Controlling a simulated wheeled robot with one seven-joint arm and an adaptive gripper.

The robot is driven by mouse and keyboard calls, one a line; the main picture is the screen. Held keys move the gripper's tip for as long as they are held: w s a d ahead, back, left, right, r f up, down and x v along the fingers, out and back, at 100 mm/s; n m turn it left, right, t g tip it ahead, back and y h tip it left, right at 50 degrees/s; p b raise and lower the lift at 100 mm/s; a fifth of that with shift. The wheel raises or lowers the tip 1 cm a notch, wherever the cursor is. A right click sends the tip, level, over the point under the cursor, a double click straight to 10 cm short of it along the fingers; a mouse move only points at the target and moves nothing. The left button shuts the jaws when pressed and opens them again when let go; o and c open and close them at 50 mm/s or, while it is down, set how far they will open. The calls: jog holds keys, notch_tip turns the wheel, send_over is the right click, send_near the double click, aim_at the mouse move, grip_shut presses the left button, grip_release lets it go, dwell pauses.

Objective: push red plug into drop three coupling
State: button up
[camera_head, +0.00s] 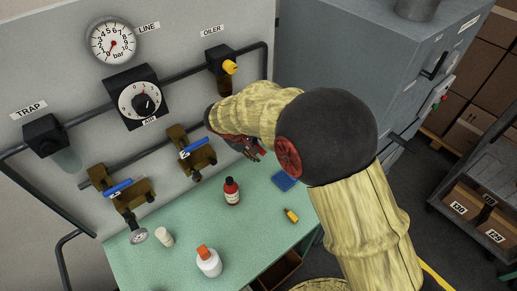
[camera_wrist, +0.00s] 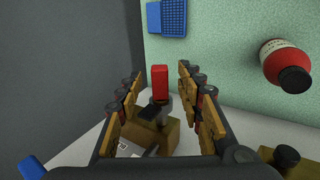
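A red plug (camera_wrist: 160,82), block-shaped with a grey lower part, stands between my fingers in the wrist view. A small red part, likely the plug (camera_head: 263,153), shows by the fingertips in the head view. Below the plug is a brass block (camera_wrist: 148,141), probably the drop three coupling. I cannot tell if the plug's end is seated in it. My gripper (camera_wrist: 160,80) straddles the plug with visible gaps on both sides, so it appears open. In the head view my gripper (camera_head: 258,153) sits at the wall, with my arm hiding the third drop.
Two brass drops (camera_head: 128,200) (camera_head: 197,158) with blue handles stand left of my arm. The green bench (camera_head: 215,222) holds a red bottle (camera_head: 231,191), a white bottle (camera_head: 209,262), a blue tray (camera_head: 284,180) and a small yellow item (camera_head: 291,215). A grey cabinet (camera_head: 350,60) stands right.

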jog(key=v, duration=1.2)
